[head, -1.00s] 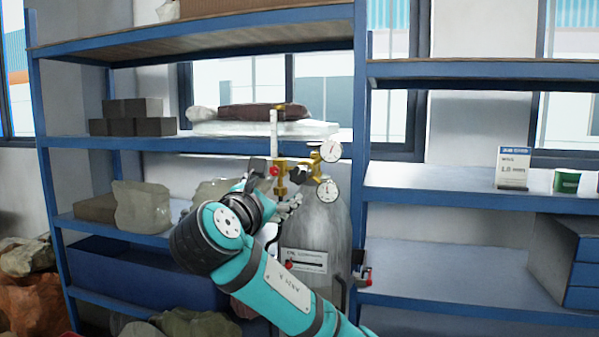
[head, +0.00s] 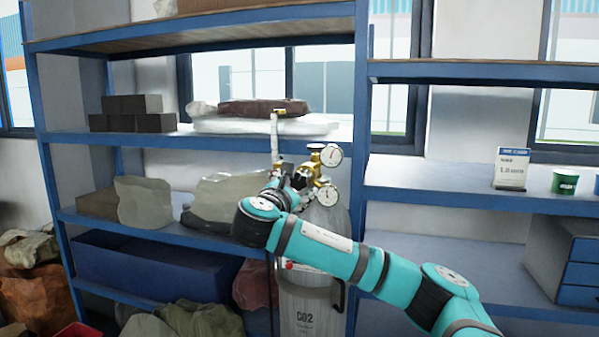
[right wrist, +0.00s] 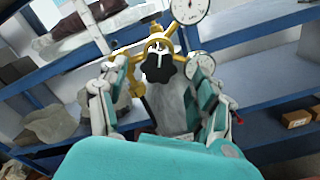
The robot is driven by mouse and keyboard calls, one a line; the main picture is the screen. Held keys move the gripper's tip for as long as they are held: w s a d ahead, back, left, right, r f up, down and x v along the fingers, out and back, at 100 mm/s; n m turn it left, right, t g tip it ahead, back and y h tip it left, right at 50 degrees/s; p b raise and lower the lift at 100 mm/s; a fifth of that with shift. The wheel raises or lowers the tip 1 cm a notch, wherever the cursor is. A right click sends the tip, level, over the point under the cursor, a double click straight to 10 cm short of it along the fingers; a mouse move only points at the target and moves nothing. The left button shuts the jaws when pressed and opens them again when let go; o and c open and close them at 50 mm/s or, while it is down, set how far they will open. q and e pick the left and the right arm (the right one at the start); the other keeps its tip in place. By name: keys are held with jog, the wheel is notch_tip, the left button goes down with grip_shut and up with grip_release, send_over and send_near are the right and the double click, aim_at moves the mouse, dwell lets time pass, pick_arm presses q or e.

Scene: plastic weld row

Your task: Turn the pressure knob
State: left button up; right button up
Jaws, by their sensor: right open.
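The pressure knob (right wrist: 159,68) is a black lobed knob on the front of a brass regulator (right wrist: 152,46) in the right wrist view. My right gripper (right wrist: 160,76) is open, with one finger on each side of the knob. Whether the fingers touch it I cannot tell. In the head view, my right gripper (head: 288,182) is at the regulator and largely hides the knob. Two round white gauges, an upper one (head: 331,155) and a lower one (head: 327,195), sit right of it. The grey CO2 cylinder (head: 308,315) stands below, partly behind my arm. My left gripper is not in view.
Blue shelving (head: 250,143) stands behind the cylinder, with wrapped packages (head: 262,125) and dark blocks (head: 132,115). Pale rocks (head: 143,200) lie on a lower shelf. The right shelf holds a price sign (head: 511,168) and a green cup (head: 565,182).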

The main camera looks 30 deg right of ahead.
aim_at(299, 181)
jog(key=p+x, duration=0.1)
jog(key=x, duration=0.3)
jog(key=shift+r, duration=0.1)
jog(key=shift+w+d, duration=0.25)
jog(key=shift+w, duration=0.05)
